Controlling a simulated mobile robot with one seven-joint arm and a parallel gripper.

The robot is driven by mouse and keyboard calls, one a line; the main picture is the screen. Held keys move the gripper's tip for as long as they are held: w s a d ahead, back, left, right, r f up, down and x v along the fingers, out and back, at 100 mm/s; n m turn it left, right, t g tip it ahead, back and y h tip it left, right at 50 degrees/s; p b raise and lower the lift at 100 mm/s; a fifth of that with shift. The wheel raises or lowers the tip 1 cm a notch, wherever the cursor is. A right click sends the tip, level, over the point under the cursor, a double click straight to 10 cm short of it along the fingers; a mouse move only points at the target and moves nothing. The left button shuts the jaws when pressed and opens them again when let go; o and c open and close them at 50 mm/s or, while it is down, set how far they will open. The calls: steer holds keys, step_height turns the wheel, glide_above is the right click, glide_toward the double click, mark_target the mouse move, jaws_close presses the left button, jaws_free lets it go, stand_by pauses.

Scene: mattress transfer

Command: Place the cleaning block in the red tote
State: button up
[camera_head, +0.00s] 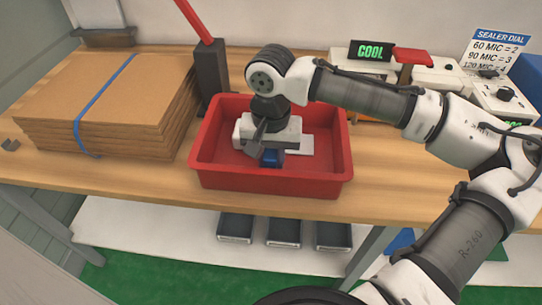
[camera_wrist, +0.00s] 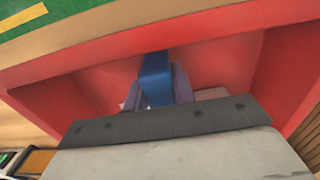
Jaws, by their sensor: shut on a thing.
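The red tote (camera_head: 270,182) stands on the wooden bench, and its red walls fill much of the wrist view (camera_wrist: 225,55). My gripper (camera_head: 268,157) points down inside the tote's rim. It is shut on a blue block (camera_head: 272,158), which I take to be the cleaning block. In the wrist view the blue block (camera_wrist: 155,80) sits between the two grey fingers of my gripper (camera_wrist: 155,92). I cannot tell whether the block touches the tote floor. A white flat item (camera_head: 306,143) lies in the tote behind my gripper, partly hidden.
A strapped stack of cardboard (camera_head: 110,105) stands left of the tote. A dark holder with a red handle (camera_head: 212,90) stands close behind its left corner. A sealer with a COOL display (camera_head: 370,52) is at the back right. The bench front edge is clear.

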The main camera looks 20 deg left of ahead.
mark_target(271, 151)
steer(key=shift+f, duration=0.15)
steer(key=o, duration=1)
step_height(271, 151, up, 12)
steer(key=shift+r, duration=0.2)
